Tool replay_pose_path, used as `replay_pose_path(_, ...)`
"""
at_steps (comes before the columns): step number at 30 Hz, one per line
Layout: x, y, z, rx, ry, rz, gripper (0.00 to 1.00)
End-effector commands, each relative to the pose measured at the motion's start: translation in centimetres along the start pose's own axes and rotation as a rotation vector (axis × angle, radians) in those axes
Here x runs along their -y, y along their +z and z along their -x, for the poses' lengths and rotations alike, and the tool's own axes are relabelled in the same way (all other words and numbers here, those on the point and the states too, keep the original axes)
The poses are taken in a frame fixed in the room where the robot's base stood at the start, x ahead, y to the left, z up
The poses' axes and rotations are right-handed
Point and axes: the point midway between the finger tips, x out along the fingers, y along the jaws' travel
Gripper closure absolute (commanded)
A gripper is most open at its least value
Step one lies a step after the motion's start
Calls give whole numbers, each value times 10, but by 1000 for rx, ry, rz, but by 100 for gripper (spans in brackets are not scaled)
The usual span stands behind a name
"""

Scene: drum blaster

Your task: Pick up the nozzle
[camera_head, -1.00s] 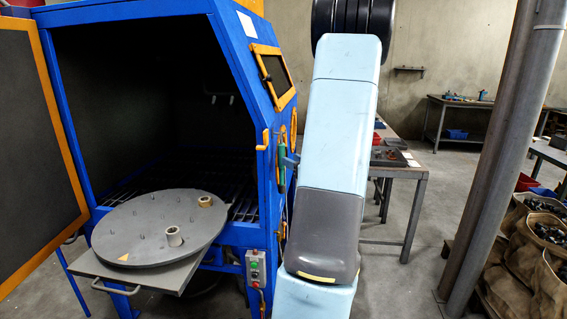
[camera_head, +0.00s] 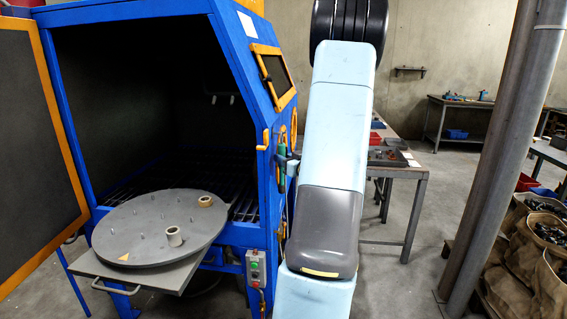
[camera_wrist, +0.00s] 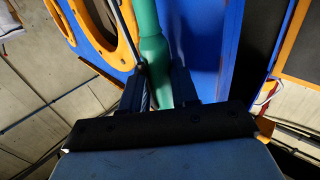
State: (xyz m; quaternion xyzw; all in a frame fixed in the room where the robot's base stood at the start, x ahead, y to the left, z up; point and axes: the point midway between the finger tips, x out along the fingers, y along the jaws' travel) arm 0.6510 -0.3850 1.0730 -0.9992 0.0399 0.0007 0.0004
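The nozzle (camera_head: 282,165) is a long green piece upright against the blue side of the blast cabinet. In the wrist view the green nozzle (camera_wrist: 152,45) runs down the upper middle, between the two dark fingers of my gripper (camera_wrist: 159,88). The fingers stand apart, one on each side of it; a narrow gap shows on the left, and I cannot tell whether the right finger touches. In the head view my gripper (camera_head: 289,159) is small, beside the nozzle, and partly hidden by my arm.
The blue cabinet (camera_head: 230,60) has an orange handle and round orange-rimmed ports by the nozzle. A turntable (camera_head: 145,225) with two pale rings juts from its open front. A workbench (camera_head: 405,172) stands behind my arm. A grey post (camera_head: 505,150) rises at the right.

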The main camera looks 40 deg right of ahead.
Motion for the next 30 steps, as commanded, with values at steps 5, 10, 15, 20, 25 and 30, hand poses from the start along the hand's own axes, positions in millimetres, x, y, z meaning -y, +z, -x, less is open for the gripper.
replay_pose_path(5, 0, 0, 0, 0, 0, 0, 100)
replay_pose_path(10, 0, 0, 0, -1, 0, 0, 100)
replay_pose_path(15, 0, -2, 0, -1, 0, 1, 100)
replay_pose_path(20, 0, -17, 0, -4, -1, 4, 100)
replay_pose_path(25, -27, -16, 25, -2, 5, 3, 100)
replay_pose_path(30, -58, -15, 57, -1, 5, 1, 100)
